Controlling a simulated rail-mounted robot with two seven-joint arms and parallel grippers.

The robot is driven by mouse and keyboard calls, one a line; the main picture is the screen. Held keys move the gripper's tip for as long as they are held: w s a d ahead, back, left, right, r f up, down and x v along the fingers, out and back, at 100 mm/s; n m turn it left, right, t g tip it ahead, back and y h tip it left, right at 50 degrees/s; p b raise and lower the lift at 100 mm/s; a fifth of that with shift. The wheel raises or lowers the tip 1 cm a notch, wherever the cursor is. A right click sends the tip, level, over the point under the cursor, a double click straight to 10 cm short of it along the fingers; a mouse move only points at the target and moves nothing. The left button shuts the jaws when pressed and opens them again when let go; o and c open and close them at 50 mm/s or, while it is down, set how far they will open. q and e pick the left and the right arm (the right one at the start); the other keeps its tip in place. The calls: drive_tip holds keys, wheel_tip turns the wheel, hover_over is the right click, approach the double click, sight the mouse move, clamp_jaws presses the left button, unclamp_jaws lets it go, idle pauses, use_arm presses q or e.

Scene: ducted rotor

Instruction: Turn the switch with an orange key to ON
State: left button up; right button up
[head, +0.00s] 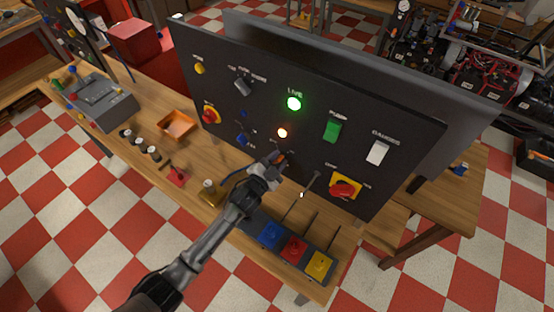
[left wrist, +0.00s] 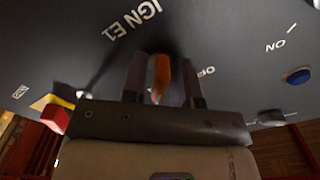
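The orange key (left wrist: 160,76) stands in the black panel in the left wrist view, beside the label "IGN E1" and near the words "OFF" and "ON". My left gripper (left wrist: 168,88) is at the panel with one finger on each side of the key. A gap shows between the key and the right finger; the left finger is very close to it, and I cannot tell if it touches. In the head view my left gripper (head: 277,162) reaches the lower middle of the panel (head: 235,108) and largely hides the key. My right gripper is not in view.
A lit orange lamp (head: 282,133) and a green "LIVE" lamp (head: 294,103) are above the gripper. A red rotary switch on yellow (head: 345,187) is to its right. Levers with blue, red and yellow bases (head: 293,248) stand below. An orange tray (head: 176,125) lies left.

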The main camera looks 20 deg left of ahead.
use_arm(q)
drive_tip(key=shift+o, duration=0.9)
drive_tip(key=shift+s, duration=0.15)
drive_tip(key=v, duration=1.3)
drive_tip(key=shift+s+a, duration=0.15)
drive_tip(key=shift+s, duration=0.05)
drive_tip(key=shift+r, duration=0.1)
